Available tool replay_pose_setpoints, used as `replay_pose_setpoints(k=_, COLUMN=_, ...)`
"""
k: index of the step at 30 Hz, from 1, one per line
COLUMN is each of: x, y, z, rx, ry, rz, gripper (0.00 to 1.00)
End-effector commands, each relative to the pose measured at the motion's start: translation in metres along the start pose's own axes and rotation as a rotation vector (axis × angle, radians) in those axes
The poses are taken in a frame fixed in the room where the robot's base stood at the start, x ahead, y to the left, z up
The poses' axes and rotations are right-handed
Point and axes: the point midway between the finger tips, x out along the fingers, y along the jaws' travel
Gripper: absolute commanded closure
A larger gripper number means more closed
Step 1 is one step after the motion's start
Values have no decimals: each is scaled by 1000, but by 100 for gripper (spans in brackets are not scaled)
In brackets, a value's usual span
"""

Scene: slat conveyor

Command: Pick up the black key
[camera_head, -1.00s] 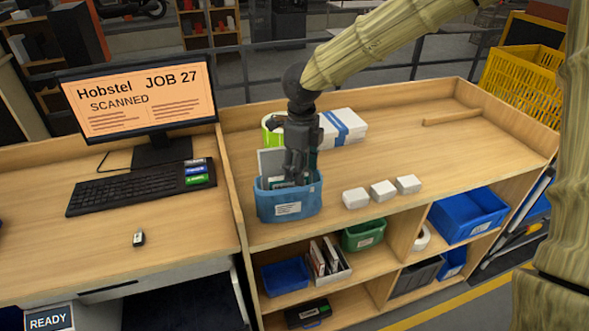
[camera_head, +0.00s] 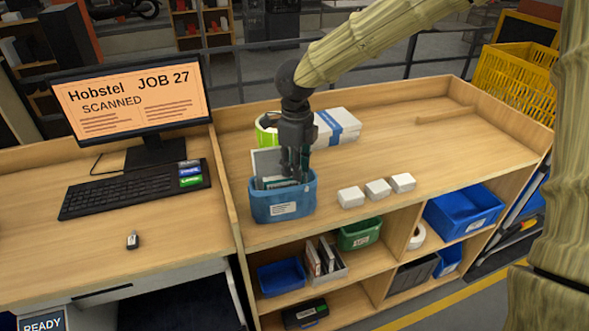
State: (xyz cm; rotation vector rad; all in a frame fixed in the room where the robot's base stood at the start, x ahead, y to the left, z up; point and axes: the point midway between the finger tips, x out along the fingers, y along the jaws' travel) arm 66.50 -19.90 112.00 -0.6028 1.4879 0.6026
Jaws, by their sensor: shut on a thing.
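A small dark object with a pale end (camera_head: 132,241), which looks like a key fob, lies on the left desk, well apart from my gripper. My gripper (camera_head: 295,176) points down at the blue bin (camera_head: 283,208) on the right bench, with its fingertips at the bin's opening. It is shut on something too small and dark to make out. Flat pieces, one of them a grey panel (camera_head: 266,162), stand in the bin, partly hidden by its front wall and my fingers.
A keyboard (camera_head: 130,191) with black, blue and green labelled keys sits before the monitor (camera_head: 130,98). Three white boxes (camera_head: 377,189) stand right of the bin. A white and blue box (camera_head: 338,125) lies behind. The bench's right side is mostly clear.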

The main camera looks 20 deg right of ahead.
Motion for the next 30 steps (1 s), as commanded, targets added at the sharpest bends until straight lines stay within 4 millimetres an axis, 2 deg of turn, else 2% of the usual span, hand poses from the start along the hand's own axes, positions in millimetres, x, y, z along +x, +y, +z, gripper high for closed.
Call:
replay_pose_setpoints(k=7, x=-26, y=3, z=0, rx=-2, ry=-3, rz=0, gripper=93)
replay_pose_setpoints(k=14, x=-28, y=47, z=-11, rx=-3, ry=-2, rz=0, gripper=93)
replay_pose_setpoints(k=24, x=-36, y=119, z=-29, rx=-3, ry=-2, rz=-1, gripper=93)
replay_pose_setpoints(k=30, x=-40, y=145, z=-35, rx=-2, ry=-2, rz=0, gripper=93)
